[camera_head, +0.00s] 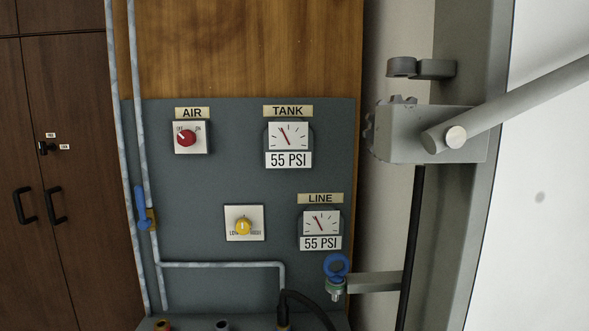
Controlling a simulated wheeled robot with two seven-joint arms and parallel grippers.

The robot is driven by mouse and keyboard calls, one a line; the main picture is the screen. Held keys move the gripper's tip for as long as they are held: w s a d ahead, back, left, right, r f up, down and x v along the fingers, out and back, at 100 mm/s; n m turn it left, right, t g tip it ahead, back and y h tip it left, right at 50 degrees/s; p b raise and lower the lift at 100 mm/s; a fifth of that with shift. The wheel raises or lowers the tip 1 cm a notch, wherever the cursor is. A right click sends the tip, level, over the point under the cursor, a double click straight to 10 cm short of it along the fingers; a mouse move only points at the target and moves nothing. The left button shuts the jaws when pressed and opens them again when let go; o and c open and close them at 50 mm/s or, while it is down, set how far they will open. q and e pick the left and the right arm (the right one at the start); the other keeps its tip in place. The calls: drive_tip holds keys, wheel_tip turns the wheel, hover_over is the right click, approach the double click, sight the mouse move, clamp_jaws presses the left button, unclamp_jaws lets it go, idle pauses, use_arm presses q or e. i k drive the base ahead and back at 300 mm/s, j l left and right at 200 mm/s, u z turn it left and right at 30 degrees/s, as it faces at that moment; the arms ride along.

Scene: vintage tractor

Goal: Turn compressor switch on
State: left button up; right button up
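The compressor switch is a red round knob (186,138) on a white square plate under the label AIR (192,113). It sits at the upper left of the grey-blue panel (235,180). Small lettering is on both sides of the knob; the right side appears to read ON. The knob's light pointer mark appears to point to the upper left, away from ON. Neither of my grippers shows in the head view, and nothing touches the knob.
TANK gauge (289,137) and LINE gauge (321,223) both read 55 PSI. A yellow knob (243,226) sits below the switch. Pipes with a blue-handled valve (142,207) run along the panel's left. A grey metal bracket (425,135) with a rod stands right. Space before the switch looks clear.

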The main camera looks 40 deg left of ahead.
sight(186, 138)
drive_tip(key=u, duration=1.75)
